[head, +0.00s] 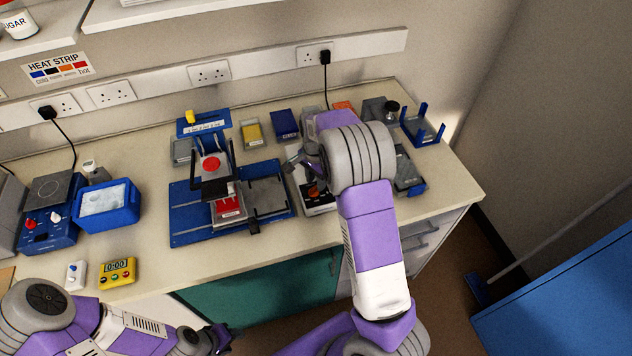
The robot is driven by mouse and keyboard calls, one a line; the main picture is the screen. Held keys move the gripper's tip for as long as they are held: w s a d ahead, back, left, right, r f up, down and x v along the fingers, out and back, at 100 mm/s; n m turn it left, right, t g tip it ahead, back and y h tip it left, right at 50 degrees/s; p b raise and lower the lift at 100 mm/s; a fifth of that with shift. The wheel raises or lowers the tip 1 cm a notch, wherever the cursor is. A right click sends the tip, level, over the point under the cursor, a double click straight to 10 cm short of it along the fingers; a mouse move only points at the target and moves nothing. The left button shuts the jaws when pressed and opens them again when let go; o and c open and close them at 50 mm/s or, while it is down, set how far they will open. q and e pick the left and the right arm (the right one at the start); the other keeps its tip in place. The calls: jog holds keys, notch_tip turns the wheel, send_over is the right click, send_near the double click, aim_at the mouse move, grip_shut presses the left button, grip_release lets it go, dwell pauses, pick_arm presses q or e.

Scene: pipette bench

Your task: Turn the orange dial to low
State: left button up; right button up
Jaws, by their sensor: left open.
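My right arm covers much of this device, and the dial's setting is too small to read. My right gripper (296,164) is above the back left of the device, partly hidden by its own wrist. I cannot tell whether it is open or shut, or whether it touches anything. My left gripper (222,339) is open and low, in front of the bench, far from the dial.
A blue press-like stand (185,216) with a red button is left of the device. A blue ice box (123,213), hotplate (47,233) and yellow timer (118,272) are at left.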

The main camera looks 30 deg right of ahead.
notch_tip(320, 180, up, 6)
jog(key=shift+f, duration=0.15)
jog(key=shift+s+f, duration=0.1)
dwell(0.5)
